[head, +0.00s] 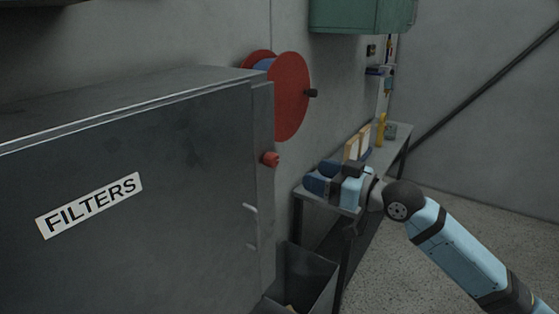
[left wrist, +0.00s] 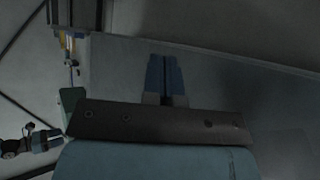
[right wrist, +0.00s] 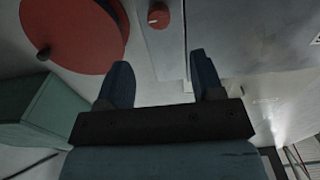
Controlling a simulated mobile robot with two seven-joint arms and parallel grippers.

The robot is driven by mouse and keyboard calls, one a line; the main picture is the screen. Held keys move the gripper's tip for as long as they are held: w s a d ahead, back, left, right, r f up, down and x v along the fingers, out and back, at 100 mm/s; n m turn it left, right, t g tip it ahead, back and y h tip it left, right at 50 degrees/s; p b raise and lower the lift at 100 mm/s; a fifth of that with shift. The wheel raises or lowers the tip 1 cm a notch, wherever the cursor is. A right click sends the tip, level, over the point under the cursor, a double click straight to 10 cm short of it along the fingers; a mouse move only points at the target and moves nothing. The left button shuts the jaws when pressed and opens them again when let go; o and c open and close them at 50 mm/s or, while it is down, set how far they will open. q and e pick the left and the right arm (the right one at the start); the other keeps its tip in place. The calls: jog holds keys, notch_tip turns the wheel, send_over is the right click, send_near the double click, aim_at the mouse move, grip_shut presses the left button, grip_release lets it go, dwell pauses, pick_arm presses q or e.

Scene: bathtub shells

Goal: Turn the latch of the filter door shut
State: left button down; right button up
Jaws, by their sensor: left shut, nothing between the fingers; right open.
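The grey filter door (head: 120,235) carries a white FILTERS label (head: 90,205) and looks closed against its frame. The latch, a small red knob (head: 270,159), sits on the frame strip beside the door's right edge. The knob also shows at the top of the right wrist view (right wrist: 160,15), with a pale mark on it. My right gripper (head: 318,177) is open and empty, to the right of the knob and apart from it; its two blue fingers (right wrist: 162,72) spread below the knob in its wrist view. My left gripper (left wrist: 163,72) is shut and empty in its wrist view and hidden from the head view.
A red reel (head: 291,97) with a dark peg is on the wall behind the cabinet. A metal bench (head: 345,209) with small items stands behind my right arm. A grey bin (head: 308,278) is below. A green cabinet (head: 360,15) hangs above. A handle (head: 250,228) projects at the door edge.

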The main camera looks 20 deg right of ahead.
aim_at(276, 162)
jog(key=p+x, duration=0.1)
jog(key=x, duration=0.9)
jog(key=shift+w+a+f+p, duration=0.1)
jog(key=shift+w+a+p, duration=0.1)
jog(key=shift+w+p, duration=0.2)
jog(key=shift+s, duration=0.1)
jog(key=c, duration=0.9)
